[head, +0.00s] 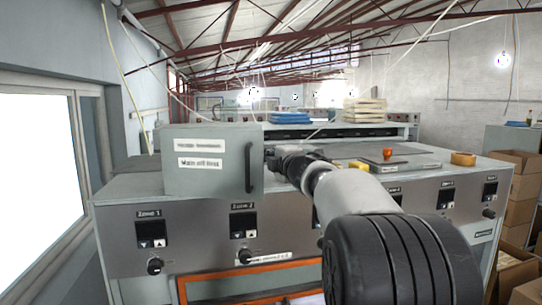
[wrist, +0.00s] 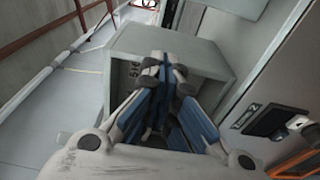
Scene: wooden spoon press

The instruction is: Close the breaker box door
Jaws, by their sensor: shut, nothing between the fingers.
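The breaker box door (head: 212,180) is a grey panel in the head view, with a dark vertical handle (head: 249,167) near its right edge and two white labels. In the wrist view a grey box (wrist: 112,75) shows a dark recess behind the fingers, so it seems open. How far the door stands from it I cannot tell. My gripper (head: 272,158) is just right of the door's edge in the head view. In the wrist view my gripper (wrist: 160,68) has its blue-padded fingers together and empty in front of the box. Contact is not clear.
The box sits on a grey control console (head: 190,236) with several displays and knobs. A roll of yellow tape (head: 463,159) and a red button (head: 388,153) are to the right. Cardboard boxes (head: 512,190) stand at the right edge; a window (head: 38,185) is at left.

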